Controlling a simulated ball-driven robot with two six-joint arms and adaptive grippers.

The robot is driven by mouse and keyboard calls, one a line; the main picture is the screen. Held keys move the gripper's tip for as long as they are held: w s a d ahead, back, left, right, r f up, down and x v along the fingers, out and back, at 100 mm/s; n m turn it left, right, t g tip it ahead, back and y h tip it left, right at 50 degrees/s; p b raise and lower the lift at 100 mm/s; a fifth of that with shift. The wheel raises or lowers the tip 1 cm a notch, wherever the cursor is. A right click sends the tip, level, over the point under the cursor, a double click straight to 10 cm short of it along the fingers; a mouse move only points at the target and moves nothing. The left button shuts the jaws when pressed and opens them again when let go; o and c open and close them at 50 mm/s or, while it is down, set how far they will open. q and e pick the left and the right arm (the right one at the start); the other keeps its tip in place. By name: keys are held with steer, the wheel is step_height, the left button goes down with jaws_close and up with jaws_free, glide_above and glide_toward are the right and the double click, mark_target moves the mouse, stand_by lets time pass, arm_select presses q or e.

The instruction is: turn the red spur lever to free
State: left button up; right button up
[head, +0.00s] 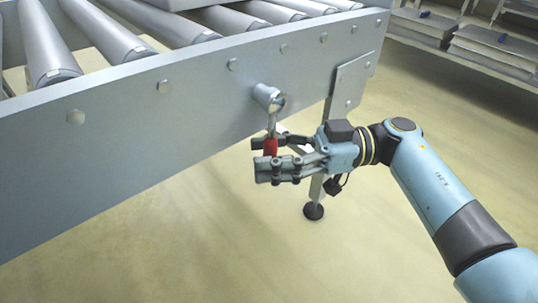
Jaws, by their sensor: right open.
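The red spur lever has a red grip (271,147) on a short metal arm. It hangs downward from a round metal pivot (268,97) on the side rail of the roller conveyor. My right gripper (267,157) is at the red grip, with its fingers pointing left and lying on either side of the grip. The gripper is open. The lower end of the grip is partly hidden by the nearer finger. I cannot tell whether a finger touches it. My left gripper is not in view.
The grey conveyor rail (120,140) runs diagonally behind the lever, with bare rollers (105,32) above it. A support leg with a black foot (313,211) stands just below my right gripper. Shelves (495,50) stand at the upper right. The floor in front is clear.

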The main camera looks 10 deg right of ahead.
jaws_close()
stand_by(0.3)
stand_by(0.6)
